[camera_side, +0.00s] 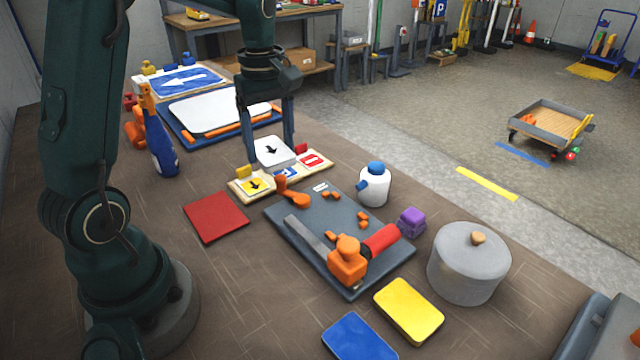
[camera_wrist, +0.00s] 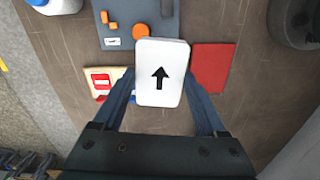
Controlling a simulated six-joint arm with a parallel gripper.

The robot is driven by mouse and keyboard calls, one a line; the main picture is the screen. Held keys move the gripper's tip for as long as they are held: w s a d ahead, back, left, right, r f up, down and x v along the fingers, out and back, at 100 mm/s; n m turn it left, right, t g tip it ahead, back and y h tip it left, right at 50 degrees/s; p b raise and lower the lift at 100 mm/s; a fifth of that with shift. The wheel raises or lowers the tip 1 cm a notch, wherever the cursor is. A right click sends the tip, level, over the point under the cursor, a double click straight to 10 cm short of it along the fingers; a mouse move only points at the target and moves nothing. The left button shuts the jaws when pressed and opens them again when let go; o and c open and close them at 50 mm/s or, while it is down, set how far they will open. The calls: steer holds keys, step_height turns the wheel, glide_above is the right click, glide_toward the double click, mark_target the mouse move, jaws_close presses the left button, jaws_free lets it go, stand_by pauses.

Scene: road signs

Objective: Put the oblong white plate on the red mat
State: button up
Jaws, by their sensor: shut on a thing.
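The oblong white plate (camera_side: 273,152) has a black arrow on it. It also shows in the wrist view (camera_wrist: 161,92), between the two fingers. My gripper (camera_side: 270,145) is shut on the plate by its edges and holds it over the wooden sign board (camera_side: 318,164). The plate hides part of that board, and the height of the gap cannot be told. The red mat (camera_side: 216,216) lies flat and bare on the table, to the front left of the plate. In the wrist view the mat (camera_wrist: 212,67) is just right of the plate, partly hidden by a finger.
A dark grey tray (camera_side: 345,280) with orange pieces and a tool lies right of the mat. A blue bottle (camera_side: 160,145) stands behind the mat at left. A white jug (camera_side: 374,188) and a grey pot (camera_side: 468,265) stand at right. Table in front of the mat is clear.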

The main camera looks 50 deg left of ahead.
glide_above(215, 214)
step_height(215, 214, down, 3)
steer(key=n, duration=0.1)
steer(key=shift+f, duration=3.75)
steer(key=o, duration=1.3)
steer(key=shift+f, duration=0.15)
